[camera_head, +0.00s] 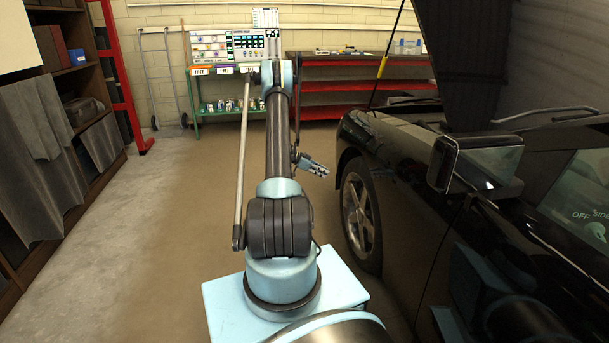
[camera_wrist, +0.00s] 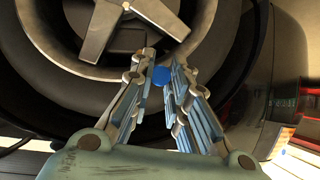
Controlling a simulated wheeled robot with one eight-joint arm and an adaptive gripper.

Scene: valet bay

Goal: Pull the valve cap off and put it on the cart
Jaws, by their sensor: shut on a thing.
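The valve cap (camera_wrist: 161,75) is a small blue piece between my fingertips in the wrist view, in front of the dark tyre and close to the silver rim. My gripper (camera_wrist: 160,72) is shut on it, one finger at each side. I cannot tell whether the cap is still on its valve stem. In the head view my gripper (camera_head: 322,171) points right, towards the front wheel (camera_head: 358,212) of the black car, and the cap is too small to make out. A green-framed stand (camera_head: 192,102) with shelves, possibly the cart, is at the back wall.
The black car (camera_head: 400,165) fills the right side, its bonnet raised and its mirror (camera_head: 470,160) sticking out. Red shelves (camera_head: 355,86) stand at the back. A brown shelf unit (camera_head: 100,150) and a red frame (camera_head: 125,90) line the left. The floor (camera_head: 160,230) left of my arm is clear.

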